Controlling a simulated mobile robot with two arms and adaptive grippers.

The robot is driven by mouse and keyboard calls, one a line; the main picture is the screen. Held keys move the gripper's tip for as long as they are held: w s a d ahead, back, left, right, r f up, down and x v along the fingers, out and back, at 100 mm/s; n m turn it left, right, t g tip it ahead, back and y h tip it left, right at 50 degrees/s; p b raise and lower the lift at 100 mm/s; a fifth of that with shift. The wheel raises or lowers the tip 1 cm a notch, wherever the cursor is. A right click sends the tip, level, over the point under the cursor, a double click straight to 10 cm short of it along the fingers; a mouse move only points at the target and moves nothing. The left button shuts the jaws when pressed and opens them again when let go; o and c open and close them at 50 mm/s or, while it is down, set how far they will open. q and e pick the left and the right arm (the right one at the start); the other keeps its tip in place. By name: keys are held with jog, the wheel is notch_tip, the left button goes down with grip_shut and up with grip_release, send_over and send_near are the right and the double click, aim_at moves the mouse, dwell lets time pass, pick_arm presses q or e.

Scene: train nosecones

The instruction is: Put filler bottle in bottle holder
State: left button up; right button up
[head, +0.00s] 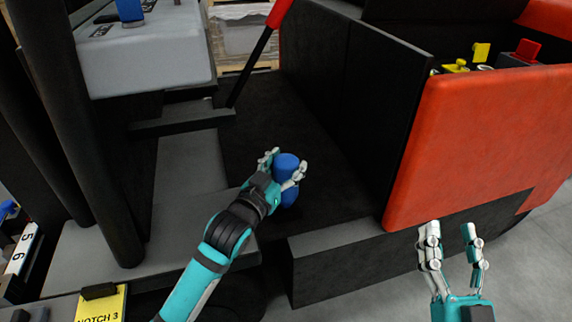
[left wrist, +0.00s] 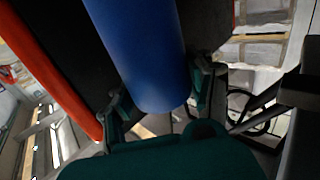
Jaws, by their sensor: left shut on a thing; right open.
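The filler bottle, a blue cylinder (head: 287,160), is held between the fingers of my left gripper (head: 284,168), over the dark floor between the grey step and the black panel. In the left wrist view the blue bottle (left wrist: 145,50) fills the upper middle, with gripper fingers on both sides of it. My right gripper (head: 449,233) is open and empty in front of the red panel, at the lower right. I cannot make out a bottle holder for certain in either view.
A red panel (head: 480,130) and a black upright panel (head: 350,85) stand on the right. A black lever with a red handle (head: 279,12) rises behind my left gripper. A grey box (head: 150,60) is at upper left. A yellow "NOTCH 3" tag (head: 102,305) is at lower left.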

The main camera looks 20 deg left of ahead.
pick_arm(q)
jog(key=shift+r, duration=0.1)
dwell(0.3)
jog(key=o, duration=1.5)
jog(key=shift+f, duration=0.25)
jog(key=shift+o, duration=0.2)
